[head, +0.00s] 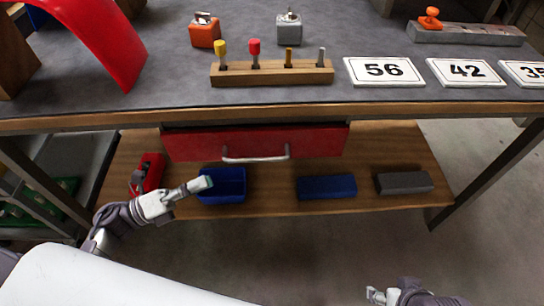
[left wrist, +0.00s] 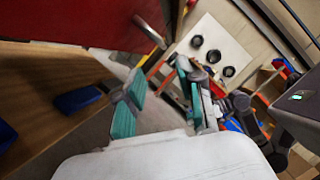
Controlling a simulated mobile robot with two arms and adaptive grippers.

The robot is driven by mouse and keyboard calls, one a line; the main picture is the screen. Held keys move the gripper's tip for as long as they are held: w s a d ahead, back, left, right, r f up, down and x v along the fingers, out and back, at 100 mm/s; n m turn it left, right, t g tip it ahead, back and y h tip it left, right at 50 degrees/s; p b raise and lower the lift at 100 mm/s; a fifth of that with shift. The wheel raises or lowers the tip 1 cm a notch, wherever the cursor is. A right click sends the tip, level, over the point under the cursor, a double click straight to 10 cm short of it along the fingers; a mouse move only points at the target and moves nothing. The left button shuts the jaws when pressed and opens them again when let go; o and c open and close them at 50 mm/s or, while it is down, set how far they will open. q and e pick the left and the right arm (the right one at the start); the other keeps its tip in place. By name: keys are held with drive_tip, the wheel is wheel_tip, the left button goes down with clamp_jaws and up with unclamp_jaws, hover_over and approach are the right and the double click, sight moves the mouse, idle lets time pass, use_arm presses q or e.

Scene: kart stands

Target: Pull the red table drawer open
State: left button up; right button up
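The red drawer (head: 200,144) hangs under the tabletop and looks shut. Its silver bar handle (head: 256,158) runs along the lower front. In the left wrist view the red drawer front (left wrist: 60,22) fills the upper left and the handle (left wrist: 151,33) lies beyond the fingertips. My left gripper (head: 203,186) is below and left of the handle, apart from it. In the left wrist view its teal-padded fingers (left wrist: 160,78) are spread with nothing between them. My right gripper (head: 376,295) is at the bottom edge, far from the drawer; its finger opening is unclear.
The grey-topped table (head: 180,88) carries a wooden peg block (head: 272,76) and number plates (head: 384,71). Its lower wooden shelf (head: 270,203) holds an open blue bin (head: 222,186), a blue block (head: 327,187), a dark grey block (head: 404,182) and a red item (head: 148,172). The floor in front is clear.

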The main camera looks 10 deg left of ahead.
sight(255, 158)
use_arm(q)
drive_tip(key=x, duration=1.3)
drive_tip(key=shift+w+d+r, duration=0.1)
drive_tip(key=shift+d, duration=0.2)
clamp_jaws()
